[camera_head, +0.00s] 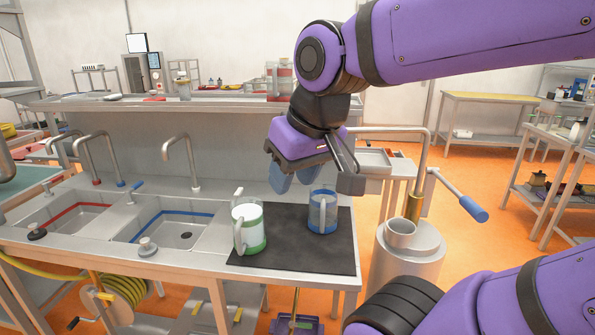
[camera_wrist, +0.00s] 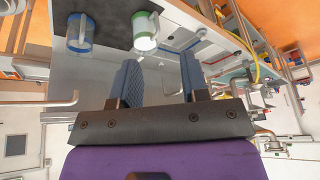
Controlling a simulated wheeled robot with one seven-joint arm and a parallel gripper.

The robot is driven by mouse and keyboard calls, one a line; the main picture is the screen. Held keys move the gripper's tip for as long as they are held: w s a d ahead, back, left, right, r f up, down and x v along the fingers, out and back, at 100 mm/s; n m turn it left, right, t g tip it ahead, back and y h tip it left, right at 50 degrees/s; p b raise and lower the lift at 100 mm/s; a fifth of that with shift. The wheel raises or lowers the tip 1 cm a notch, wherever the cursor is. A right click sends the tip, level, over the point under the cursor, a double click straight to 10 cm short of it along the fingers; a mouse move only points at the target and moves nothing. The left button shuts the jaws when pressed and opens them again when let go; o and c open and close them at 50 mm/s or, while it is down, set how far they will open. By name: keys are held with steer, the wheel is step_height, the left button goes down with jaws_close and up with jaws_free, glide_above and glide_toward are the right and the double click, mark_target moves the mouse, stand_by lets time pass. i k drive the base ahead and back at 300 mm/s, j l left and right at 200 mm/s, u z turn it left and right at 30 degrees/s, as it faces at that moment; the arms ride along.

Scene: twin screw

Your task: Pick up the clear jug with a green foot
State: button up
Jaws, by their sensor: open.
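The clear jug with a green foot (camera_head: 249,229) stands upright on the left part of a dark mat (camera_head: 290,254), its handle toward the left front. It also shows in the wrist view (camera_wrist: 145,30), upside down, just beyond the fingers. A similar clear jug with a blue foot (camera_head: 322,211) stands to its right on the mat and also shows in the wrist view (camera_wrist: 80,33). My gripper (camera_head: 294,186) is above and behind the two jugs, apart from both. In the wrist view its two blue fingers (camera_wrist: 158,80) are spread with nothing between them.
Two sinks, one with a red line (camera_head: 66,217) and one with a blue line (camera_head: 168,228), lie left of the mat. A tap (camera_head: 184,160) rises behind them. A metal cylinder with a blue-handled lever (camera_head: 410,255) stands right of the counter. The mat's front is clear.

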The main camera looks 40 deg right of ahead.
mark_target(247, 218)
steer(key=z, duration=1.85)
steer(key=u, duration=1.4)
steer(key=i+j, duration=0.25)
